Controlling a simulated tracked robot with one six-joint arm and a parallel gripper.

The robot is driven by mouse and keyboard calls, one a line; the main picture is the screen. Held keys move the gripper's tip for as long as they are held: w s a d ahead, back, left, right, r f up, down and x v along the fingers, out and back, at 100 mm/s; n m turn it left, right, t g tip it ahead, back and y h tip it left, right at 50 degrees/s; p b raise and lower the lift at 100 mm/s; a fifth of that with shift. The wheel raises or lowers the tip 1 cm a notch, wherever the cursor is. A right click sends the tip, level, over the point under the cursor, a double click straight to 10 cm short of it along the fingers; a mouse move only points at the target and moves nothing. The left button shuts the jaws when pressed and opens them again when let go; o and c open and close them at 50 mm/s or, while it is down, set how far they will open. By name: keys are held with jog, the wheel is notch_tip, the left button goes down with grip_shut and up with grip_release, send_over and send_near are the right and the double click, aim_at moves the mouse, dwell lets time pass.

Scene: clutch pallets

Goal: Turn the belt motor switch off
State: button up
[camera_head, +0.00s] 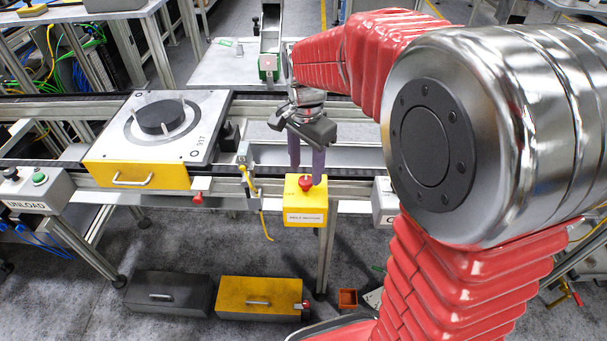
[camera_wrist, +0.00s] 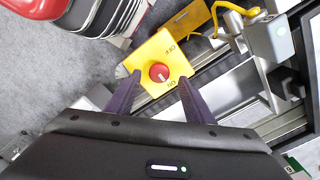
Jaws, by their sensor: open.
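The belt motor switch is a yellow box with a label on its front (camera_head: 305,213) and a red knob on top (camera_head: 306,183). It stands at the front edge of the conveyor, in the middle of the head view. In the wrist view the red knob (camera_wrist: 159,72) sits on the yellow face between the words ON and OFF. A pale mark on the knob seems to point towards ON. My gripper (camera_head: 306,172) is open, pointing down just above the box. In the wrist view its purple fingers (camera_wrist: 160,82) lie on either side of the knob. Contact cannot be told.
A pallet with a clutch disc (camera_head: 160,117) sits on the conveyor to the left. A yellow hooked lever (camera_head: 252,190) stands close left of the switch. An UNLOAD button box (camera_head: 35,189) is at far left. Grey (camera_head: 168,292) and yellow (camera_head: 245,298) cases lie on the floor below.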

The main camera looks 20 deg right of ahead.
aim_at(305, 179)
jog(key=shift+f, duration=1.65)
jog(key=shift+c, duration=0.5)
jog(key=c, duration=0.9)
jog(key=shift+a, duration=0.15)
jog(key=shift+c, duration=0.2)
